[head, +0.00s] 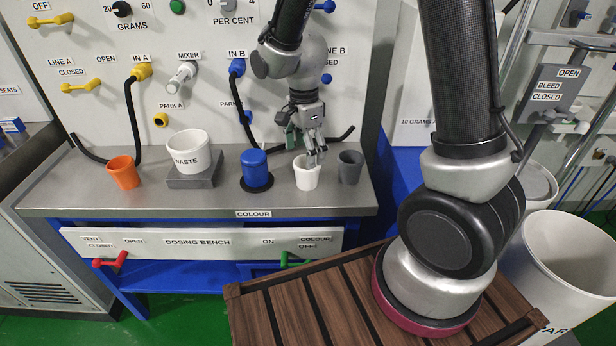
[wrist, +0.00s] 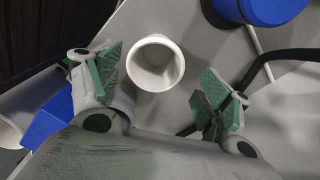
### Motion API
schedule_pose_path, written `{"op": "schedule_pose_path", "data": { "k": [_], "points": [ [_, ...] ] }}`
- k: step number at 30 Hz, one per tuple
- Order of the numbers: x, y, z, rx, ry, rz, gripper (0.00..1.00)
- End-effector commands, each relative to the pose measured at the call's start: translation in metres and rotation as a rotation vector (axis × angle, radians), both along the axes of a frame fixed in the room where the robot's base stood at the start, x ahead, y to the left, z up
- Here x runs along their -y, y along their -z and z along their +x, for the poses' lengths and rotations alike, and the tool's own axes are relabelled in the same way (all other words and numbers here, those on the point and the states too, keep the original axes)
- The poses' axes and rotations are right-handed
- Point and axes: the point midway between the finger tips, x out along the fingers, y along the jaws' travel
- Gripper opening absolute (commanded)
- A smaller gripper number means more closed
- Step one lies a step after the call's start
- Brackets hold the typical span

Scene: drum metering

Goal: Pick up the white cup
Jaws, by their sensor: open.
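The white cup (head: 307,177) stands upright on the grey bench top, between the blue canister and the dark grey cup. In the wrist view I look down into the white cup (wrist: 155,65), which seems empty. My gripper (head: 313,152) is above the cup, its fingers close to the rim at the right side. In the wrist view the green-padded fingers of my gripper (wrist: 163,88) are spread wide, with the cup showing between and a little beyond them. Nothing is held. Whether a finger touches the rim, I cannot tell.
The blue canister (head: 256,168) on a dark disc is left of the cup, and the dark grey cup (head: 350,166) is close on its right. A white WASTE tub (head: 189,152) and an orange cup (head: 123,172) stand farther left. A black hose (head: 338,137) lies behind.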

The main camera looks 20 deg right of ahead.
Motion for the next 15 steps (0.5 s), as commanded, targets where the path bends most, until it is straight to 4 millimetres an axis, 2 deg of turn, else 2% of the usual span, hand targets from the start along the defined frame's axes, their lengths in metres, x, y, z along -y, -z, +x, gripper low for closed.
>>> {"op": "schedule_pose_path", "data": {
  "k": [5, 15],
  "points": [
    [-0.001, 0.004, 0.002, 0.011, 0.143, 0.004, 0.79],
    [0.003, 0.047, -0.004, 0.006, 0.150, 0.002, 0.79]
  ]
}}
